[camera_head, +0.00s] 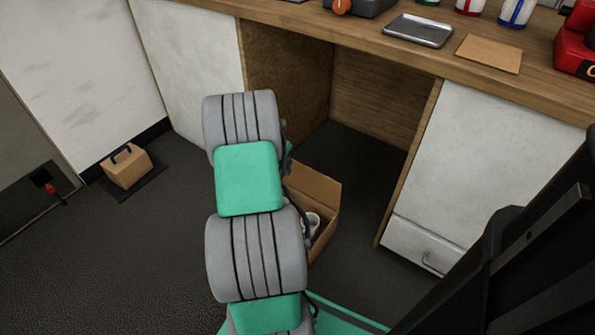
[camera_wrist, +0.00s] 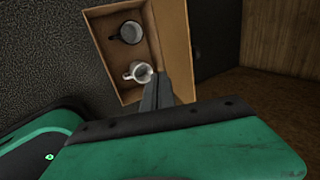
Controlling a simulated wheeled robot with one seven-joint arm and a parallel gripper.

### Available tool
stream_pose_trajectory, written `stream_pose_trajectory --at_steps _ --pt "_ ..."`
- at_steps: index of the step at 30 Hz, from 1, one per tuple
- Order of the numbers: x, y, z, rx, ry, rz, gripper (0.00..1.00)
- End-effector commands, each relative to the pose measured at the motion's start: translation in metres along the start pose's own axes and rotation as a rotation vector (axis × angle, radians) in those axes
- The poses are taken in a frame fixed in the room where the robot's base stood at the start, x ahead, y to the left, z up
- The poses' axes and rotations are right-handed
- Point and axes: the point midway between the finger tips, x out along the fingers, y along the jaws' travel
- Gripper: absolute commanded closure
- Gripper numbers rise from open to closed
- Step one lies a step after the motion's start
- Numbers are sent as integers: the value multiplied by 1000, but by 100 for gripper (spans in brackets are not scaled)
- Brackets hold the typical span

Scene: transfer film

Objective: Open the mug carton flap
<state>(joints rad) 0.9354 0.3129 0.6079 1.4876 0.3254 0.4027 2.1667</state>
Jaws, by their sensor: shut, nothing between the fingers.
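The mug carton (camera_head: 324,238) is a brown cardboard box on the dark floor, partly hidden behind my arm in the head view. The head view hides my gripper.
A wooden counter (camera_head: 460,62) with white cabinets (camera_head: 455,165) and an open knee space stands behind the carton. A tan box with a dark handle (camera_head: 127,167) sits at the left wall. The floor at left is mostly clear.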

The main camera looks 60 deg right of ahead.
Motion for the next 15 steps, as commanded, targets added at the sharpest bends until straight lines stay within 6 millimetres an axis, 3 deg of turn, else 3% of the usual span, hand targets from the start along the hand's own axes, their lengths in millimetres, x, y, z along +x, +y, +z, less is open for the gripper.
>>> stream_pose_trajectory --at_steps 5,15 --pt "24 0 -2 20 4 0 100" --pt "99 2 -2 17 3 1 100"
